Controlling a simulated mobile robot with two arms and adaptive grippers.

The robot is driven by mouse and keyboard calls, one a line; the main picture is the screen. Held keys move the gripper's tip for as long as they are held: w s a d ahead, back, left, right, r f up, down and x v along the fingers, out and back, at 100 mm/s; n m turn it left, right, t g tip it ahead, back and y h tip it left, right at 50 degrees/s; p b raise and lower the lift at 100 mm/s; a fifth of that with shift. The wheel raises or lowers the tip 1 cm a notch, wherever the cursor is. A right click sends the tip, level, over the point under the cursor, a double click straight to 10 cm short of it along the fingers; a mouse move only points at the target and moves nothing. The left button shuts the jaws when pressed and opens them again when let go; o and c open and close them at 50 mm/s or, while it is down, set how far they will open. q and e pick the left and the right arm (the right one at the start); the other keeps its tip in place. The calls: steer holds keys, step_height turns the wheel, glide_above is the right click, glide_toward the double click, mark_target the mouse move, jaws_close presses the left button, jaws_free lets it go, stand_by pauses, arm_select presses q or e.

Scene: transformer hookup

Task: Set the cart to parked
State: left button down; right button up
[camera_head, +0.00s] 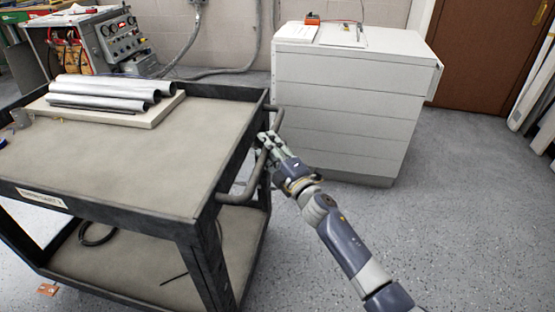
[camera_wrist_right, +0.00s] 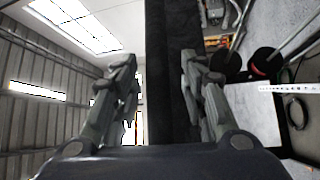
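The cart is a dark-framed utility cart with a beige top shelf (camera_head: 150,150) and a lower shelf (camera_head: 150,265). Its grey tubular handle (camera_head: 243,190) sticks out from the right end. My right gripper (camera_head: 268,146) is at the handle's upper part, with the arm coming from the lower right. In the right wrist view my right gripper (camera_wrist_right: 160,85) has its two fingers spread apart, with a dark band of the cart (camera_wrist_right: 170,60) showing between them. I cannot tell whether a finger touches the handle. My left gripper is not in view.
Metal tubes (camera_head: 110,90) lie on a board on the cart top. A white drawer cabinet (camera_head: 345,100) stands close behind my right gripper. A control panel unit (camera_head: 115,40) is at the back left. The speckled floor (camera_head: 470,200) on the right is clear.

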steer(key=v, duration=1.1)
steer(key=shift+s+d, duration=0.1)
steer(key=shift+s, duration=0.05)
